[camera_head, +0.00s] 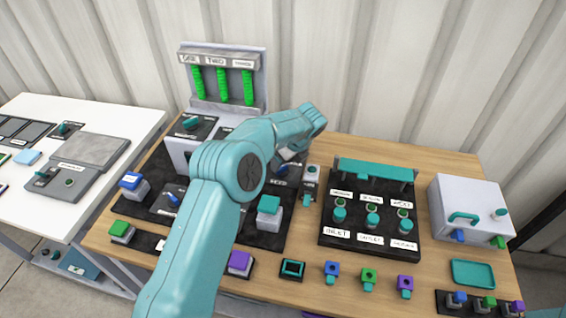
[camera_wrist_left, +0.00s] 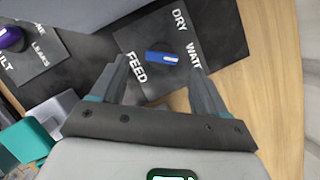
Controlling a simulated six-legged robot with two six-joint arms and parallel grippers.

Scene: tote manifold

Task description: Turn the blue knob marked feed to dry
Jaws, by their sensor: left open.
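The blue knob (camera_wrist_left: 160,58) sits on a dark plate (camera_wrist_left: 214,28) with labels FEED, DRY and one that starts WAT. A white mark is on the knob's right end, on the side of the WAT label. My left gripper (camera_wrist_left: 158,70) is open, with one finger on each side of the knob in the wrist view. I cannot tell whether the fingers touch it or hover above it. In the head view my left arm reaches over the panel and hides most of the knob and the gripper. My right gripper is not in view.
A purple knob (camera_wrist_left: 10,37) on another plate lies left of FEED in the wrist view. In the head view, a stand with green tubes (camera_head: 222,75) rises behind, and a panel with teal knobs (camera_head: 371,215) lies to the right. A white box (camera_head: 468,205) stands farther right.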

